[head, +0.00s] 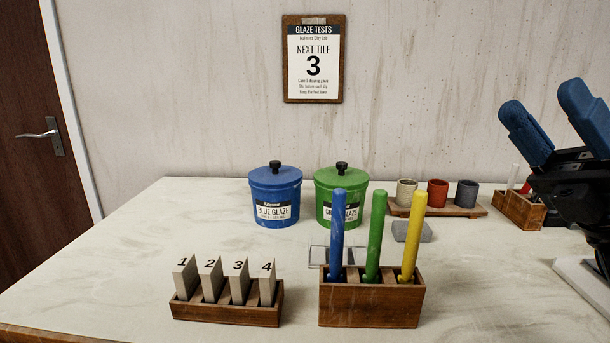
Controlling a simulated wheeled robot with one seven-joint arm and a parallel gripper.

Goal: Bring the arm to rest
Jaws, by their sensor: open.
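My gripper (545,101) is at the right edge of the head view, raised above the right side of the table. Its two blue fingers point up and to the left and stand apart, with nothing between them. The black gripper body and the arm behind it are partly cut off by the picture's edge. The gripper looks clear of the table objects, though it overlaps the right end of a small wooden box in the picture.
A pale table (120,245) holds a tile rack (225,313), a wooden holder (370,305) with blue, green and yellow sticks, a blue jar (275,185), a green jar (325,182), a cup tray (470,211), a grey block (412,231) and the small box (518,212). The left tabletop is clear.

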